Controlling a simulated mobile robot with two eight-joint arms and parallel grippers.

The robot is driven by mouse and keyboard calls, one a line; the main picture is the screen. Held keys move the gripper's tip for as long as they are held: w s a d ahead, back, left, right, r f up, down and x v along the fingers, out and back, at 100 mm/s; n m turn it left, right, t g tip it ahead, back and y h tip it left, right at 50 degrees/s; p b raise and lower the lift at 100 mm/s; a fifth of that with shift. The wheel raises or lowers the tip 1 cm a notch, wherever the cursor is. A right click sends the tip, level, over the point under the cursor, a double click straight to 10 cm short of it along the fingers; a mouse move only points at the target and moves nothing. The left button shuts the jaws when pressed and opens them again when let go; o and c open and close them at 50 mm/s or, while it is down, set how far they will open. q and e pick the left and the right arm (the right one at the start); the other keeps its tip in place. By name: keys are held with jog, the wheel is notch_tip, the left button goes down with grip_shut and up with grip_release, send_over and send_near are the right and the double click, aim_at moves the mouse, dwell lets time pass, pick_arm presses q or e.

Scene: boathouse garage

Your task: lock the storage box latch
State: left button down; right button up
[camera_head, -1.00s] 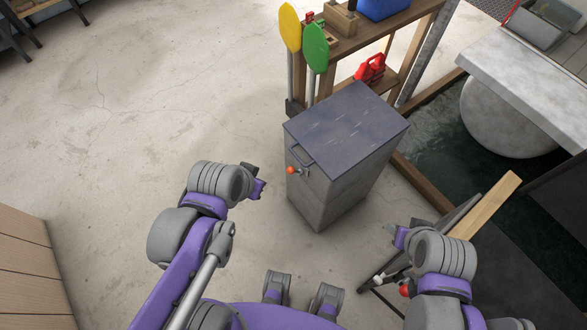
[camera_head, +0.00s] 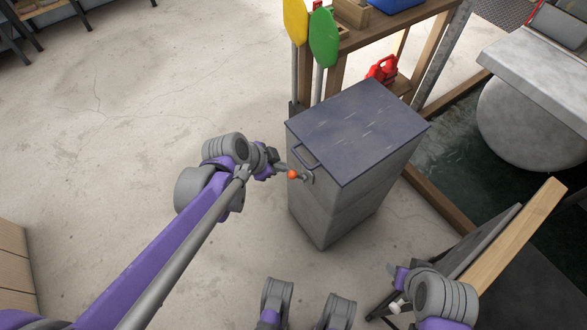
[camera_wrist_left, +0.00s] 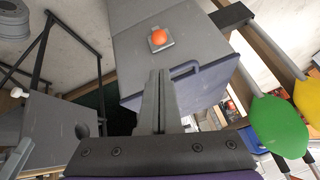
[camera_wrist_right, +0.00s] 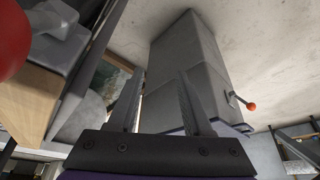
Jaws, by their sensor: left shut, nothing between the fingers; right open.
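The storage box (camera_head: 345,185) is a tall grey box with a dark blue-grey lid (camera_head: 360,125), which is down. Its latch (camera_head: 307,177) is a small metal lever with an orange ball knob (camera_head: 292,174) on the front side, below the lid's handle (camera_head: 303,156). In the left wrist view the knob (camera_wrist_left: 159,37) sits ahead of the fingertips. My left gripper (camera_head: 279,166) is shut and empty, close beside the knob; contact cannot be told. My right gripper (camera_head: 391,269) is open and empty, low to the right of the box. The knob (camera_wrist_right: 252,107) also shows in the right wrist view.
Yellow (camera_head: 295,20) and green (camera_head: 323,37) paddles and a wooden shelf with a red can (camera_head: 382,69) stand behind the box. A folded stand with a wooden plank (camera_head: 510,235) is at the right. The floor on the left is clear.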

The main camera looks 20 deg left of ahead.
aim_at(295, 176)
pick_arm(q)
jog(key=b+x, duration=0.3)
jog(key=x, duration=0.7)
jog(key=shift+b, duration=0.3)
jog(key=shift+s+a, duration=0.1)
